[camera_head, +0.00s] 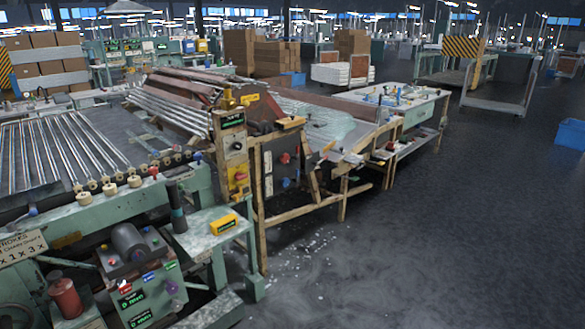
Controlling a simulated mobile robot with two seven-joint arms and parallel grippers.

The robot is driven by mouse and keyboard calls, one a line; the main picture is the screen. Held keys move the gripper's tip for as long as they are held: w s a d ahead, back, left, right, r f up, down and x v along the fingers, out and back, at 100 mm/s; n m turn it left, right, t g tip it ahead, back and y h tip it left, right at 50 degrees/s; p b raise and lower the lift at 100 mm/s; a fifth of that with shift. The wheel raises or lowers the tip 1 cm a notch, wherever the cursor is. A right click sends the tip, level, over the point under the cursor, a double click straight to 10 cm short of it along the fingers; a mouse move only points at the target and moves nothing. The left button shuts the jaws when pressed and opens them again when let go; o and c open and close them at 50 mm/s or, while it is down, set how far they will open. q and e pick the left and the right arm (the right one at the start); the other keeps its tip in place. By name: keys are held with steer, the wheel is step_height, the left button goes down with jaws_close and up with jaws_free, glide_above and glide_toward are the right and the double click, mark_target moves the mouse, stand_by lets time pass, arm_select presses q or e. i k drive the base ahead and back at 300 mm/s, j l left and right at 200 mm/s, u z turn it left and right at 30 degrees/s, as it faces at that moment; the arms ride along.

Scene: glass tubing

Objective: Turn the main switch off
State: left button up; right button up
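Several switches and knobs show on the machine, but their labels are too small to tell which is the main switch. A dark panel in the machine's end frame carries a red knob (285,158) and a blue knob (286,182). To its left, an upright control box (233,120) has a lit green display at the top and a yellow lower part with a red knob (240,176). A lower green control unit (140,275) at front left has small red and blue labels and lit green displays. Neither of my grippers is in view.
A green bench with glass tubes (60,150) fills the left. A small green table (205,232) with a yellow box (224,224) juts out at the front. The dark floor (420,240) to the right is open, with a blue bin (570,133) at the far edge.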

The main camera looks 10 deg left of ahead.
mark_target(239, 177)
steer(key=i+l, duration=0.1)
steer(key=i, duration=0.4)
steer(key=i+l, duration=0.1)
steer(key=i, duration=0.45)
steer(key=i+l, duration=0.1)
steer(key=i, duration=0.4)
steer(key=i+l+u, duration=0.1)
steer(key=i+u, duration=0.3)
steer(key=i+l+u, duration=0.2)
steer(key=u, duration=0.2)
steer(key=i+l+u, duration=0.7)
steer(key=l+u, duration=0.15)
steer(key=i+l+u, duration=0.1)
steer(key=l+u, duration=0.15)
steer(key=l, duration=0.2)
